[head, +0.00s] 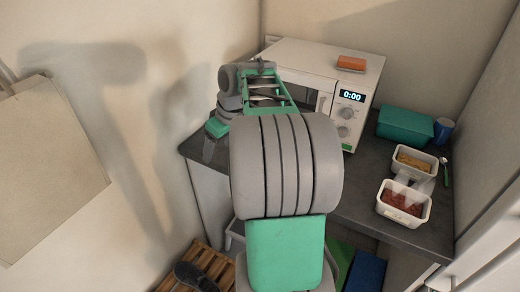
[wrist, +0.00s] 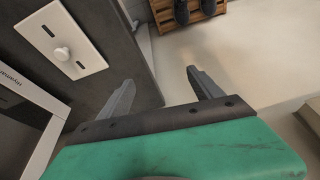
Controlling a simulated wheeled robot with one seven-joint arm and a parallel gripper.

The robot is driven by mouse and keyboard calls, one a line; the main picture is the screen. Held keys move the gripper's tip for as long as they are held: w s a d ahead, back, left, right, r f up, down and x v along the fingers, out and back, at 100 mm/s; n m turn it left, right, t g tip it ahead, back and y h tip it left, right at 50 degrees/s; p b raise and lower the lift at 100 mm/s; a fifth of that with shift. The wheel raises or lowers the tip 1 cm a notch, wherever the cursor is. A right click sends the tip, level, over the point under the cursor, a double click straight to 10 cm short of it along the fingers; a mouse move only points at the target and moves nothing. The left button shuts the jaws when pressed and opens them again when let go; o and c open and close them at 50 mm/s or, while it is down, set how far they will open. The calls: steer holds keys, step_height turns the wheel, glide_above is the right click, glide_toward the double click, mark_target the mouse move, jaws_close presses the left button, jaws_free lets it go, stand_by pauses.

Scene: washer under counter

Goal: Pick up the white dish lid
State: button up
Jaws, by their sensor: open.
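The white dish lid (wrist: 72,38) lies flat on the dark counter in the upper left of the wrist view. It is rectangular, with a round white knob (wrist: 62,53) in the middle and a dark slot toward either end. In the head view the lid cannot be seen; my arm covers much of that side of the counter. My gripper (wrist: 160,80) is open and empty, with its fingers apart. In the wrist view one finger is over the counter's edge strip and the other over the floor, both to the right of the lid and apart from it.
A white microwave (head: 325,75) with an orange sponge (head: 351,63) on top stands at the back of the counter (head: 365,205). Two food containers (head: 414,161) (head: 404,203), a green box (head: 404,127) and a blue cup (head: 443,130) are at right. A wooden rack with dark slippers (wrist: 181,10) is on the floor.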

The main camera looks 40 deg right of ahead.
steer(key=shift+o, duration=0.7)
steer(key=s+d+f, duration=0.1)
steer(key=d, duration=0.9)
steer(key=o, duration=0.3)
steer(key=shift+n+t, duration=0.3)
steer(key=shift+n, duration=0.3)
steer(key=s+d, duration=0.1)
steer(key=d, duration=0.1)
steer(key=s+d+f, duration=0.1)
steer(key=d, duration=0.2)
steer(key=s+d, duration=0.1)
steer(key=d, duration=0.2)
steer(key=shift+s+f, duration=0.25)
steer(key=shift+f, duration=0.05)
steer(key=shift+o, duration=0.3)
steer(key=x, duration=0.6)
steer(key=shift+w+d+f+p, duration=0.1)
steer(key=shift+f+p, duration=0.3)
steer(key=shift+w+f, duration=0.1)
steer(key=shift+f, duration=0.3)
steer(key=shift+c, duration=0.6)
steer(key=c, duration=0.9)
